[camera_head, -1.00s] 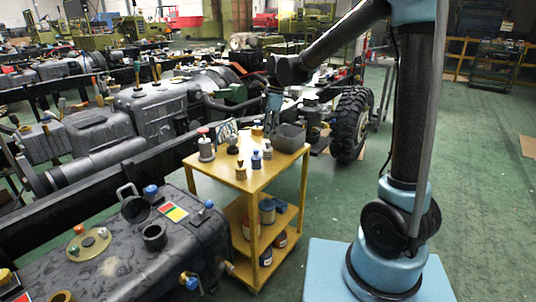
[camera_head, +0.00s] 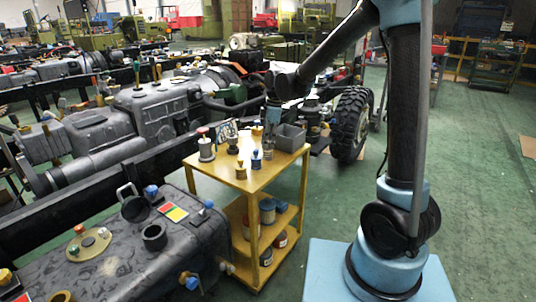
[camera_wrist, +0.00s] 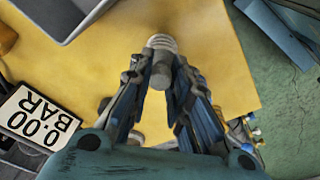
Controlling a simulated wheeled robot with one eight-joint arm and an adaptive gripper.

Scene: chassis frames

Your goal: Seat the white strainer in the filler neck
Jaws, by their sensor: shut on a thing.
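The gearbox-side tank (camera_head: 110,262) in the left foreground has an open dark round neck (camera_head: 154,237) on top, with a hinged black cap (camera_head: 134,206) standing open behind it. My gripper (camera_head: 269,138) is low over the yellow cart top, among the small items. In the wrist view, my gripper (camera_wrist: 161,68) is shut on a pale ribbed cylindrical piece with a grey knob, which looks like the white strainer (camera_wrist: 162,42). It is over the yellow surface; whether it touches it I cannot tell. In the head view it is hard to make out behind the fingers.
The yellow cart (camera_head: 222,172) carries a grey bin (camera_head: 290,138), a grey pot with a red knob (camera_head: 206,148), a blue bottle (camera_head: 256,161) and a gauge card (camera_wrist: 36,116). A large tyre (camera_head: 351,124) stands behind. Green floor at right is open.

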